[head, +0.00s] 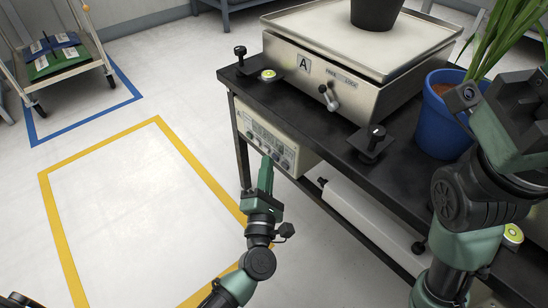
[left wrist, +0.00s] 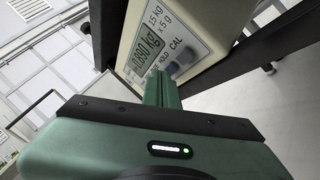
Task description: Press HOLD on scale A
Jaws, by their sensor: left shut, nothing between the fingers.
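Scale A (head: 340,65) stands on the black table, with a letter A plate and a FREE/LOCK lever on its front. A dark pot (head: 376,12) is on its pan. A cream indicator panel (head: 272,140) with a display and a row of buttons hangs under the table edge. In the left wrist view, the panel (left wrist: 205,25) shows a kg reading and the words HOLD and CAL. My left gripper (head: 266,162) is shut and empty, its tips at the button row near HOLD; I cannot tell whether they touch. My right gripper (head: 525,115) is at the right, its jaws unclear.
A blue pot (head: 440,125) with a green plant stands on the table (head: 310,135) at the right. A cart (head: 60,60) with packets is at the far left. A yellow floor outline (head: 105,155) encloses clear floor left of my left arm.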

